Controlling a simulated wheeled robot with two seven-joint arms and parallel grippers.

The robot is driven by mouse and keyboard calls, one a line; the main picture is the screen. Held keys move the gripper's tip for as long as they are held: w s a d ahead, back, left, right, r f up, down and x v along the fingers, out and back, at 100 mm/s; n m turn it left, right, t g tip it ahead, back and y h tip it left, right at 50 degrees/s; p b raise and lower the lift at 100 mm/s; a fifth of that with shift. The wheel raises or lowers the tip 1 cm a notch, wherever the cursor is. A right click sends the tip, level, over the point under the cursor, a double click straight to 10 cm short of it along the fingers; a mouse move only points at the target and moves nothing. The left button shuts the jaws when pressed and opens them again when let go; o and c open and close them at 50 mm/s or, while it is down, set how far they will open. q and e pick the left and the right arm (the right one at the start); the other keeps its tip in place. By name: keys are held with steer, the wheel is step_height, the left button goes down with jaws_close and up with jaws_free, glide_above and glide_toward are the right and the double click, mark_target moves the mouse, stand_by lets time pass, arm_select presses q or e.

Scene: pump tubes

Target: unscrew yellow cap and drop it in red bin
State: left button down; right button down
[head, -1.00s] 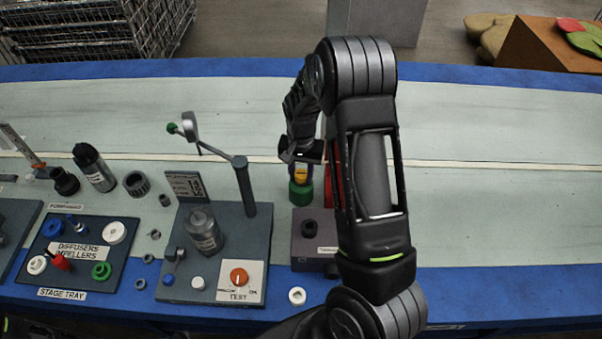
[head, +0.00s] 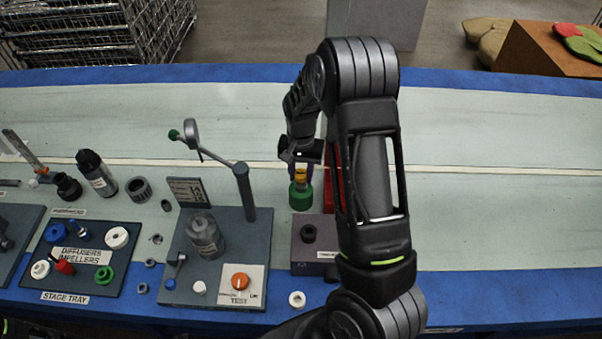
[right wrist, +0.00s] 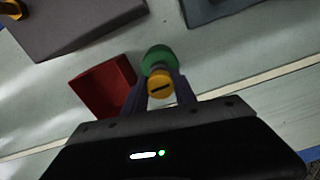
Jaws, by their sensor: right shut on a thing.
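The yellow cap (head: 300,173) is at the top of an upright green cylindrical part (head: 301,196) on the pale table. In the right wrist view the yellow cap (right wrist: 159,92) shows a dark slot and lies in front of the green part (right wrist: 155,60). I cannot tell whether cap and part still touch. My right gripper (right wrist: 161,86) is shut on the cap, one finger on each side; it reaches down from above in the head view (head: 300,165). The red bin (right wrist: 100,88) is beside the green part, mostly hidden behind my arm in the head view (head: 331,190). My left gripper is out of view.
To the left are a test stand (head: 240,225) with a lever arm and a stage tray (head: 100,283) with small parts. The table's right side is clear.

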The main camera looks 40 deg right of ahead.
mark_target(301, 174)
steer(key=shift+r+p, duration=1.1)
steer(key=shift+r, duration=0.4)
steer(key=shift+f, duration=0.1)
